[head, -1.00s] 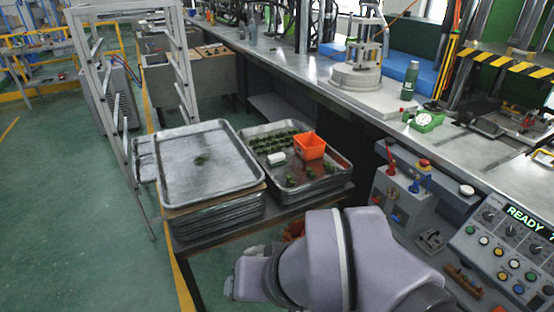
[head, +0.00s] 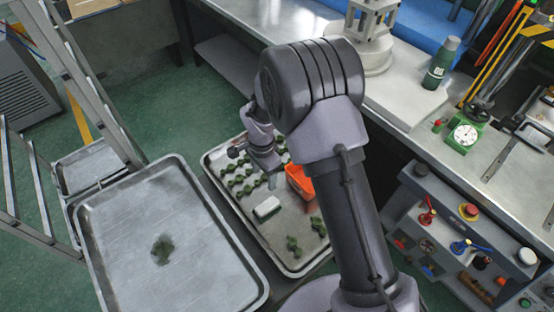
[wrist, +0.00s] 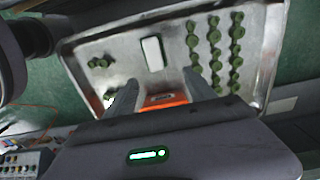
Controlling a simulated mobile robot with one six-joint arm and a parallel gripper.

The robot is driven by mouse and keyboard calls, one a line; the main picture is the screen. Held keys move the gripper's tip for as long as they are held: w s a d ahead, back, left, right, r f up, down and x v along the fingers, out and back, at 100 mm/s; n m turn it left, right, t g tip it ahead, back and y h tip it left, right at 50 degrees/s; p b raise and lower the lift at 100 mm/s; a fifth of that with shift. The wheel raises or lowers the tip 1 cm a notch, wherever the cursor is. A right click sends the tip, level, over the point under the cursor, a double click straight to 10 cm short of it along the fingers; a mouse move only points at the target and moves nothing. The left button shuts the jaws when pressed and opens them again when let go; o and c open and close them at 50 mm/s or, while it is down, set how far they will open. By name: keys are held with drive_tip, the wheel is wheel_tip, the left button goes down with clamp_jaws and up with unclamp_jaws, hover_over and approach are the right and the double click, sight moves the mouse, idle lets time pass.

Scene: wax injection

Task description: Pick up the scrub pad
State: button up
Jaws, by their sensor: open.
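The scrub pad appears to be the small white rectangular block (head: 267,208) lying flat in the right-hand metal tray (head: 236,226), left of an orange bin (head: 300,182). In the wrist view the white pad (wrist: 152,53) lies beyond my fingertips, with clear tray around it. My gripper (head: 264,176) hangs over this tray, up and behind the pad in the head view. In the wrist view my gripper (wrist: 161,86) is open, its two fingers apart with nothing held. The orange bin (wrist: 165,99) shows between and below the fingers, partly hidden by the gripper body.
Rows of green pieces (wrist: 214,48) lie beside the pad, and a few more (head: 292,247) lie at the tray's near end. A larger tray (head: 195,240) with a dark green patch stands to the left. A metal rack (head: 88,85) and the workbench (head: 410,90) flank the trays.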

drive_tip(key=b, duration=0.4)
hover_over(267, 205)
drive_tip(key=f, duration=1.1)
drive_tip(key=shift+w+a, duration=0.15)
drive_tip(key=shift+w, duration=0.1)
wheel_tip(267, 205, down, 6)
drive_tip(key=b, duration=0.2)
drive_tip(key=shift+s+f+b, duration=0.15)
drive_tip(key=shift+b, duration=0.15)
drive_tip(key=shift+c, duration=0.6)
clamp_jaws()
wheel_tip(267, 205, up, 10)
drive_tip(key=p, duration=0.3)
drive_tip(key=shift+p, duration=0.4)
